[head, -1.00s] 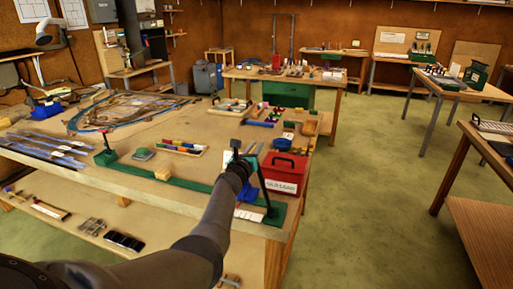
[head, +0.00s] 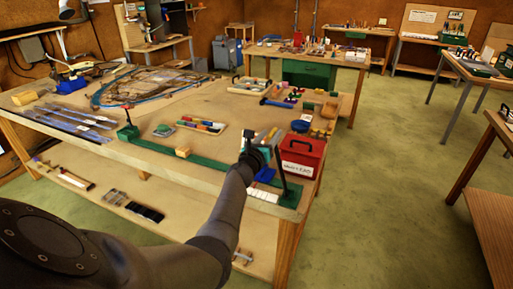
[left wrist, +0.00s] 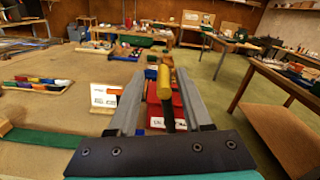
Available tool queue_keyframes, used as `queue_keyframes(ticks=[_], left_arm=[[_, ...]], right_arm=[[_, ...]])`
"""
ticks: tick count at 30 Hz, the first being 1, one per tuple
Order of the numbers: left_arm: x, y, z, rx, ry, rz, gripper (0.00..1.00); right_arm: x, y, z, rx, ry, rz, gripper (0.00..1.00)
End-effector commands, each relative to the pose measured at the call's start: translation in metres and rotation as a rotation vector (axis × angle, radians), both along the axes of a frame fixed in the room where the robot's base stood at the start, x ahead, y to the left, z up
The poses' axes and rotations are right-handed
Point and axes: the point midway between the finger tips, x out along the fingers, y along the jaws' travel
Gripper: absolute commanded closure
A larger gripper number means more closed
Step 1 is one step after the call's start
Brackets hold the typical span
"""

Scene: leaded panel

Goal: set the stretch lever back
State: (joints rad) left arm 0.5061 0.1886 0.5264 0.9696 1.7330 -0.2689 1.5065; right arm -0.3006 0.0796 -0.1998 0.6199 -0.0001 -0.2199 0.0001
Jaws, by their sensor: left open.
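The stretch lever is a dark rod (head: 281,178) rising from the right end of a long green bar (head: 212,167) along the bench's front edge. Its base is on the green bar; its top is partly hidden by my left gripper (head: 258,141). In the left wrist view my left gripper (left wrist: 160,76) is open, its two grey fingers apart. A yellow grip (left wrist: 165,80) on a dark shaft shows between the fingers. I cannot tell whether either finger touches it. My right gripper is not in view.
A red box (head: 302,156) with a white label stands just right of the lever. A wooden block (head: 183,152), a tray of coloured pieces (head: 201,126) and a green clamp with a red knob (head: 128,130) are on the bench.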

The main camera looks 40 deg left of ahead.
Motion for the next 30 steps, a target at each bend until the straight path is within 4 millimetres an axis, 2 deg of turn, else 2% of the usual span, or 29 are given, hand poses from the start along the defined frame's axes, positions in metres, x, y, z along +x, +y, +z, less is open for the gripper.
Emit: queue_keyframes(ticks=[1,6,18,24,30], left_arm=[[-0.008,-0.003,0.002,-0.001,0.003,0.000,0.50],[-0.033,-0.009,0.001,-0.001,0.002,0.001,0.50],[-0.091,-0.026,0.000,-0.001,0.002,0.001,0.50],[-0.107,-0.030,0.000,-0.002,0.002,0.002,0.50],[-0.110,-0.032,-0.001,-0.001,0.001,0.002,0.50]], right_arm=[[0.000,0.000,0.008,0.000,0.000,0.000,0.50],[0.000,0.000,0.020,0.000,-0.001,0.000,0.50],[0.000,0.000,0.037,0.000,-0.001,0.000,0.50],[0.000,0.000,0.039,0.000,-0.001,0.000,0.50],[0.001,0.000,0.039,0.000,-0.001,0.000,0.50]])
